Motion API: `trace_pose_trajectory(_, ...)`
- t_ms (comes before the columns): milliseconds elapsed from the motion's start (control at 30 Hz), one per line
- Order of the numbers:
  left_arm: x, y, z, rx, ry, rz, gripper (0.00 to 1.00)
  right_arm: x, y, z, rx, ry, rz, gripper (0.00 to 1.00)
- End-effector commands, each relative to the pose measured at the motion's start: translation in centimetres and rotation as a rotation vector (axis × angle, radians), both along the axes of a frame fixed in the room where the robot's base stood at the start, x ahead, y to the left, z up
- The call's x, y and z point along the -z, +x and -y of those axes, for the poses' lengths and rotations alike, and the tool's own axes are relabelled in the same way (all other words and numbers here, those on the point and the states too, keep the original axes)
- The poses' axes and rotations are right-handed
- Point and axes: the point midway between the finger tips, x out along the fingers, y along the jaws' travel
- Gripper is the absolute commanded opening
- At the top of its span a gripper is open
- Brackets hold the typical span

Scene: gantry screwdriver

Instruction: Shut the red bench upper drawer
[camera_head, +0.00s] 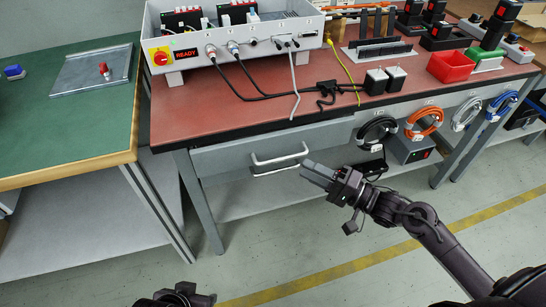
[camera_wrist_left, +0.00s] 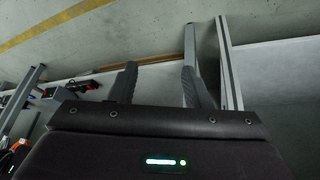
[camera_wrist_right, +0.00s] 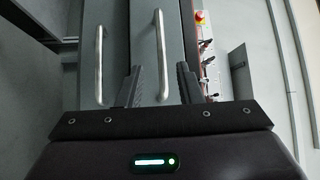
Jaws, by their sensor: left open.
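The red bench (camera_head: 240,112) has a grey drawer front (camera_head: 225,155) under its top, with two bar handles. The upper handle (camera_head: 280,157) shows above the lower handle (camera_head: 275,171). In the right wrist view the upper handle (camera_wrist_right: 162,60) appears between my right gripper's fingers (camera_wrist_right: 160,85), and the lower handle (camera_wrist_right: 99,65) is left of them. My right gripper (camera_head: 312,172) is open, near the handles' right end; contact cannot be told. How far the upper drawer stands out is unclear. My left gripper (camera_wrist_left: 158,85) is open and empty, low at the bottom of the head view.
A green bench (camera_head: 60,135) stands at left. Coiled cables (camera_head: 425,122) hang along the red bench's front at right, above a grey box (camera_head: 410,150). A white control case (camera_head: 235,40) stands on the red top. The floor in front is clear.

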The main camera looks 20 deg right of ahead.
Motion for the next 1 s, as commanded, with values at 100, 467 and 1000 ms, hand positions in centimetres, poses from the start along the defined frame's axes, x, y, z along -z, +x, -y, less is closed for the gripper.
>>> trace_pose_trajectory(100,-0.4,0.0,0.2,0.005,-0.007,0.012,0.44,0.0,0.1,-0.6,-0.013,0.003,0.002,0.33)
trace_pose_trajectory(467,-0.3,0.5,1.6,0.024,-0.051,0.081,0.44,-0.7,3.8,-4.5,-0.011,0.003,0.003,0.33)
trace_pose_trajectory(1000,-0.5,0.7,2.1,0.029,-0.068,0.109,0.44,-1.1,5.0,-5.9,-0.009,0.002,0.001,0.25)
